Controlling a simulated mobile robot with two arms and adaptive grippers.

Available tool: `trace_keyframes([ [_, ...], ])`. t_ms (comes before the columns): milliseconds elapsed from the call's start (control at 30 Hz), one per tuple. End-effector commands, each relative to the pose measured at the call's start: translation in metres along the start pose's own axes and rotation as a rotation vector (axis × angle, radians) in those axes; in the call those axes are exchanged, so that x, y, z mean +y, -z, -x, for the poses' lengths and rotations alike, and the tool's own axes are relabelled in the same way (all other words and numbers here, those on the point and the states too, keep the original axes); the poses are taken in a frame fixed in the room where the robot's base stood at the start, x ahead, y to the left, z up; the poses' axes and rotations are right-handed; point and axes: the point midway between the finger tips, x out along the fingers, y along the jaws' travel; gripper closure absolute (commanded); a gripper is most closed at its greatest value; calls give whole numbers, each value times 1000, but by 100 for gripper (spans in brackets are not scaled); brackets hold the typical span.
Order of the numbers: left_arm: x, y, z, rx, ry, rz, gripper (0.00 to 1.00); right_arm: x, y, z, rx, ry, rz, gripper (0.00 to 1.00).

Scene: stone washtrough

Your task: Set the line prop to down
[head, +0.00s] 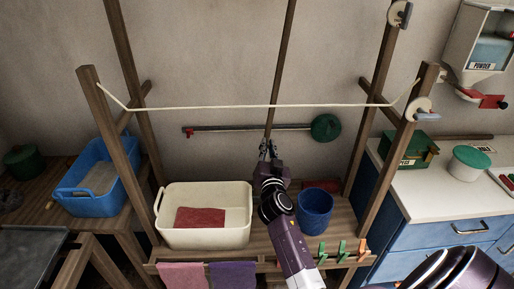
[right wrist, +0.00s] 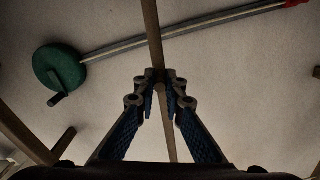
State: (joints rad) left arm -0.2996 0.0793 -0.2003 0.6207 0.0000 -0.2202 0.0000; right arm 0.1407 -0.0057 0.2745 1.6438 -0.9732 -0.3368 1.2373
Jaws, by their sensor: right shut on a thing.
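A long wooden pole (head: 283,60), which looks like the line prop, stands nearly upright in front of the wall and leans slightly. Its top runs out of the head view. My right gripper (head: 267,148) is shut on its lower part. In the right wrist view the fingertips (right wrist: 160,76) close around the pole (right wrist: 151,30). The pale washing line (head: 200,107) runs across the wooden frame and crosses the pole. The pole's foot is hidden behind my right arm. My left gripper is not in view.
A cream basin (head: 205,237) with a red cloth and a blue bucket (head: 315,213) stand on the shelf either side of my arm. A metal bar with a green disc (head: 326,128) is on the wall behind. Frame posts (head: 113,150) stand left and right.

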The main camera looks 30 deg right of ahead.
Motion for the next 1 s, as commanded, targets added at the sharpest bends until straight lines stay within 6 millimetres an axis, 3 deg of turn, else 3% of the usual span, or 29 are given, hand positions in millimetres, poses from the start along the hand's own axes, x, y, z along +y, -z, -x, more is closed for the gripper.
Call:
trace_keyframes([
  [300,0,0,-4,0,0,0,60,63,3,1,-4,-6,-196,100],
  [500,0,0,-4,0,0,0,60,91,2,1,-4,-5,-295,100],
  [933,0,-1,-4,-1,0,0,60,102,1,1,-4,-8,-329,100],
  [967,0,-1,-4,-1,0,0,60,102,0,1,-4,-9,-329,89],
  [1000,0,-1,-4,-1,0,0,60,102,0,1,-4,-9,-328,85],
])
